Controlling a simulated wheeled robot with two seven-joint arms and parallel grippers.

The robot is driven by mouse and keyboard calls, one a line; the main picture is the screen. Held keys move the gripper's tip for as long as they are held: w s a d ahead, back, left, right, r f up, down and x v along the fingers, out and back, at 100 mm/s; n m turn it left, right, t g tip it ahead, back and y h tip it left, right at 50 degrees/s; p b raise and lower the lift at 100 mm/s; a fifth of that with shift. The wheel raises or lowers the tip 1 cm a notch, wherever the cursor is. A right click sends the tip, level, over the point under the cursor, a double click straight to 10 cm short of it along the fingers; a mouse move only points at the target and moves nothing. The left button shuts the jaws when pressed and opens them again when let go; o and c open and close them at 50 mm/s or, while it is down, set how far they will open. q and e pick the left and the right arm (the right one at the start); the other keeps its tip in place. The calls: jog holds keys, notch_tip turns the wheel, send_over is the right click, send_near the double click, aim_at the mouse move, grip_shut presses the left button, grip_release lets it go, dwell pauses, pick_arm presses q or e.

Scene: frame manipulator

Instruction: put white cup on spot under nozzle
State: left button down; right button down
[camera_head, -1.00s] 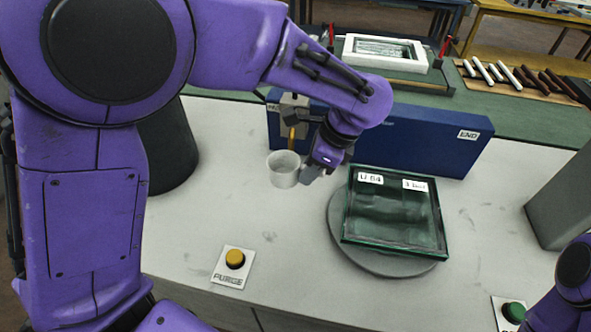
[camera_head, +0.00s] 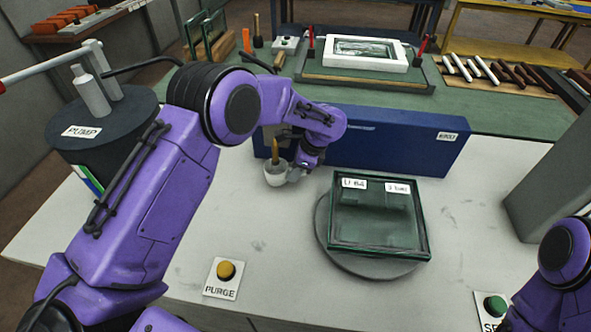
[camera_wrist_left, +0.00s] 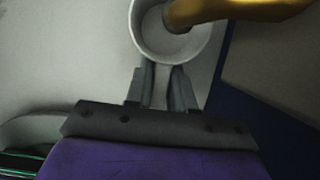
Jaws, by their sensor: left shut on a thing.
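The white cup (camera_head: 275,174) is upright in front of the left end of the blue box, and it also shows at the top of the left wrist view (camera_wrist_left: 151,40). The brass nozzle (camera_head: 275,150) points down over the cup, and in the left wrist view the nozzle (camera_wrist_left: 230,10) reaches in over the cup's mouth. My left gripper (camera_head: 293,174) is shut on the cup's right side. In the left wrist view its two fingers (camera_wrist_left: 162,88) pinch a part of the cup. The spot under the nozzle is hidden, and I cannot tell whether the cup touches the table.
The blue box (camera_head: 400,142) stands behind the cup. A glass-topped frame (camera_head: 378,225) rests on a grey round turntable (camera_head: 345,262) to the right. A yellow purge button (camera_head: 226,270) and green button (camera_head: 495,306) are near the front. A dark pump drum (camera_head: 100,120) stands left.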

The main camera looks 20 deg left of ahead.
pick_arm(q)
jog(key=shift+w+f, duration=0.15)
jog(key=shift+f, duration=0.2)
jog(key=c, duration=1)
grip_release()
jog(key=shift+f, duration=0.1)
jog(key=shift+o, duration=0.2)
jog(key=b+v, duration=0.1)
jog(key=v, duration=1.1)
